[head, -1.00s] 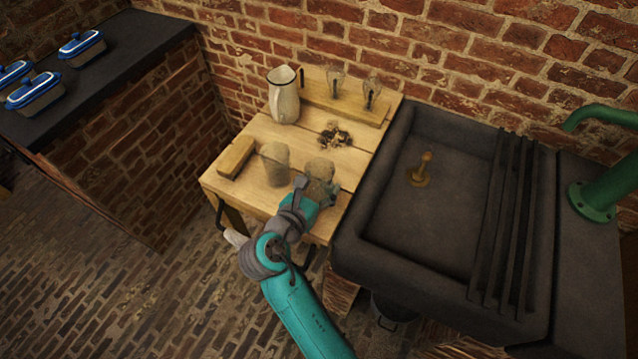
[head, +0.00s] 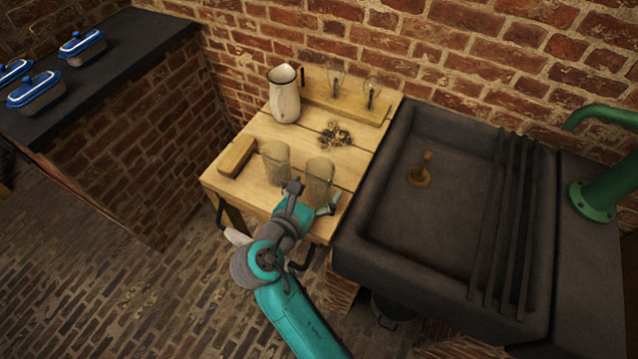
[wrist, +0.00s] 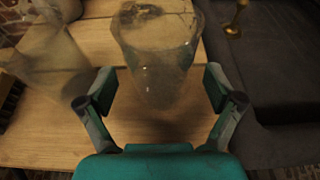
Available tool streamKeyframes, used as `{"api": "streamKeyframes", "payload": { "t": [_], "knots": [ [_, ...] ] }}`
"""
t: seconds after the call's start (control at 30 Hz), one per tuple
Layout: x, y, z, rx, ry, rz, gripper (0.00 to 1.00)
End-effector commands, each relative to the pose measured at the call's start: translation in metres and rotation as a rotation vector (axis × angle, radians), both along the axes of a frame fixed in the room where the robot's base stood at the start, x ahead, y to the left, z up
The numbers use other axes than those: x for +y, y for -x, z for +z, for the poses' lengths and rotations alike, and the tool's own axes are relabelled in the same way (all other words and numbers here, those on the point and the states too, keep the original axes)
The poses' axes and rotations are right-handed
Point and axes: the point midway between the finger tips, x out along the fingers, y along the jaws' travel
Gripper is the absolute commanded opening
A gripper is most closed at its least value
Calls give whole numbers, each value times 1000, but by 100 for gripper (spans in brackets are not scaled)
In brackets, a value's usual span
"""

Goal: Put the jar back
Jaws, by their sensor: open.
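Two clear glass jars stand upright on the wooden table (head: 245,199). The right jar (head: 319,178) is near the front right of the table; it also shows in the wrist view (wrist: 158,65). The left jar (head: 275,160) stands beside it, and at the left of the wrist view (wrist: 45,62). My gripper (head: 313,203) is open at the near side of the right jar. In the wrist view its two fingers (wrist: 159,96) are spread wide, with the jar just ahead of and partly between them, and clear gaps on both sides.
Behind are a dark pile of bits (head: 335,135), a cream jug (head: 285,95) and a wooden rack (head: 345,108) with two glass items. A dark sink (head: 425,225) adjoins the right edge.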

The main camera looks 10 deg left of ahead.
Motion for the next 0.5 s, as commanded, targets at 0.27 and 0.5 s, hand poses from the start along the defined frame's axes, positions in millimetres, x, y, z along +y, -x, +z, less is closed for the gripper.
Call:
{"api": "streamKeyframes", "payload": {
  "t": [0.27,0.5],
  "knots": [
    [20,52,17,0,-1,6,92],
    [30,80,26,0,-1,3,92]
  ]
}}
